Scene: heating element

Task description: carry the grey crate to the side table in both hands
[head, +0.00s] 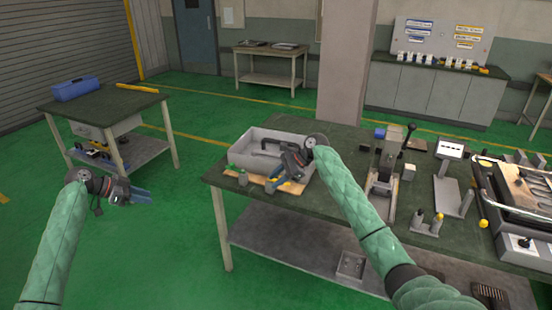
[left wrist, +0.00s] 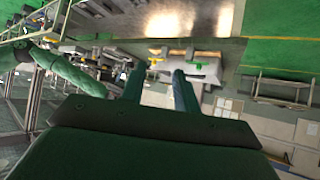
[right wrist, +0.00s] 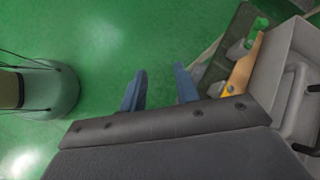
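The grey crate (head: 246,160) sits on the left end of the green-topped workbench (head: 330,135); its inside is partly hidden behind my right gripper. It also shows at the right edge of the right wrist view (right wrist: 291,42). My right gripper (head: 279,185) is over the crate's near side, fingers pointing down and toward me. In the right wrist view its blue fingers (right wrist: 160,85) are apart with nothing between them. My left gripper (head: 140,194) is over the floor, left of the bench, well away from the crate; its fingers (left wrist: 158,80) are apart and empty. A low table (head: 120,107) stands at the left.
The low table bears a blue toolbox (head: 76,89) and a yellow bar (head: 137,88); its top is otherwise clear. A wooden board (head: 290,188) and a green-capped item (head: 243,178) are at the crate's near side. A press (head: 385,165) stands to the right. Open green floor separates the tables.

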